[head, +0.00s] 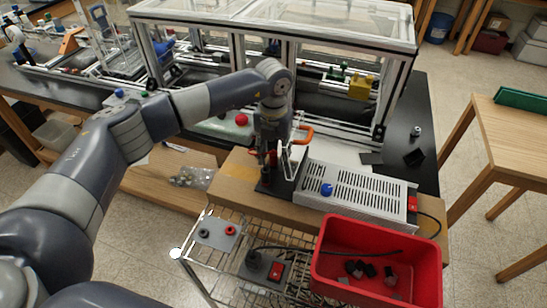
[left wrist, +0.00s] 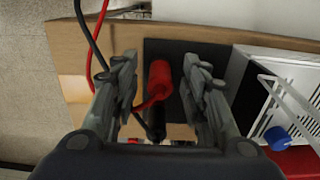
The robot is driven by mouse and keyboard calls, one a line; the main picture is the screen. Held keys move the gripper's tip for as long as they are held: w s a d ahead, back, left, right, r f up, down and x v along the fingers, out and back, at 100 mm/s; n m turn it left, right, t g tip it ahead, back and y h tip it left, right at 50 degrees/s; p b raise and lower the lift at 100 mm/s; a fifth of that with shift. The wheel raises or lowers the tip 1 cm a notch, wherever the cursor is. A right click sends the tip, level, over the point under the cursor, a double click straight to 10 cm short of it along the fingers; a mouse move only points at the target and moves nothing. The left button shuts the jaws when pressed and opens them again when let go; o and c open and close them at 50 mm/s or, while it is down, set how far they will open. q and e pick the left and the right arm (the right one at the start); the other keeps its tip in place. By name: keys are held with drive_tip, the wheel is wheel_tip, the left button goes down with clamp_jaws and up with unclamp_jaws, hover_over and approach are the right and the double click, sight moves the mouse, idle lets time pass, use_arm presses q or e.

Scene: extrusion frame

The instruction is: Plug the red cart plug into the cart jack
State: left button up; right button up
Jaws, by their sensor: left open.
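The red cart plug (left wrist: 160,76) stands on a dark plate (left wrist: 180,55) and shows between my left gripper's fingers in the left wrist view. A black plug (left wrist: 155,122) is beside it. My left gripper (head: 267,158) is open, pointing down over the dark plate, with a finger on each side of the red plug and visible gaps. In the head view the gripper mostly hides the plugs. The cart jack (head: 230,231) is a red socket beside a black one on a grey plate (head: 216,242) on the wire cart. My right gripper is out of view.
A slotted grey box (head: 355,195) with a blue knob stands right of the gripper. A red bin (head: 325,262) and a red-switch box (head: 253,268) sit on the wire cart (head: 215,280). The extrusion frame (head: 240,50) stands behind. Red and black cables (left wrist: 98,35) run beside the plugs.

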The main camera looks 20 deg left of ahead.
sight(273, 153)
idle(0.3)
use_arm(q)
clamp_jaws()
drive_tip(key=shift+r, duration=0.1)
drive_tip(key=shift+w+r, duration=0.1)
drive_tip(key=shift+r, duration=0.25)
drive_tip(key=shift+r+p, duration=1.35)
drive_tip(key=shift+r, duration=1.2)
